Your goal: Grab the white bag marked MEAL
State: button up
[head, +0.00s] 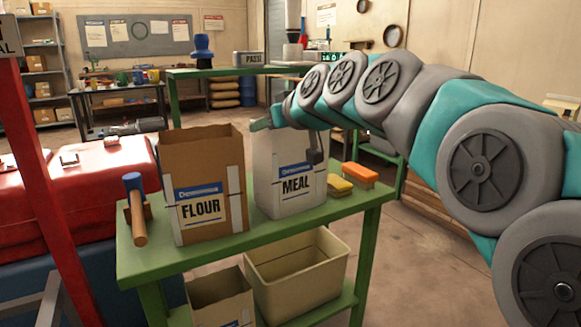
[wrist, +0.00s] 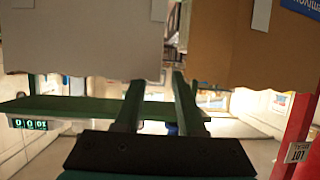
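The white bag marked MEAL (head: 290,178) stands upright and open-topped on the green table, right of the brown FLOUR bag. My gripper (head: 264,124) is at its top rim, at the left side near the FLOUR bag. In the wrist view, the white bag (wrist: 75,40) fills the upper left. There my gripper (wrist: 158,79) has its two fingers apart, near the white bag's right edge. I see nothing held between them. I cannot tell whether a finger touches the bag; my arm covers part of its top in the head view.
The brown FLOUR bag (head: 203,190) stands close on the left; it also shows in the wrist view (wrist: 240,45). A blue-headed mallet (head: 136,208) and yellow (head: 339,186) and orange (head: 359,175) brushes share the green table (head: 250,241). A beige bin (head: 297,275) sits below.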

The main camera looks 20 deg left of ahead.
jog(key=shift+x, duration=1.55)
jog(key=shift+r, duration=0.1)
jog(key=shift+c, duration=0.3)
grip_shut()
